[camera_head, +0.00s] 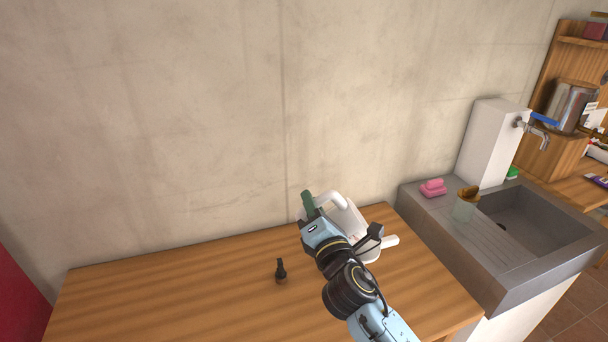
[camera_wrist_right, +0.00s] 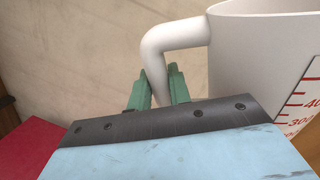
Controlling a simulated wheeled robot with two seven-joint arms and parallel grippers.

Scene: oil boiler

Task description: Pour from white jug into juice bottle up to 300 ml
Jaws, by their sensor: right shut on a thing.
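The white jug (camera_head: 352,222) is at the back right of the wooden table, partly hidden behind my right arm. In the right wrist view the jug (camera_wrist_right: 262,62) fills the upper right, with red measuring marks on its side. My right gripper (camera_head: 308,204) has its green fingers shut on the jug's handle, which also shows in the wrist view (camera_wrist_right: 176,38). I cannot tell whether the jug touches the table. A small dark-topped bottle (camera_head: 281,270) stands on the table, left of my arm; I cannot tell if it is the juice bottle. My left gripper is out of view.
The wooden table (camera_head: 170,295) is clear at the left, with a wall behind it. A tap (camera_head: 535,132) is beyond.

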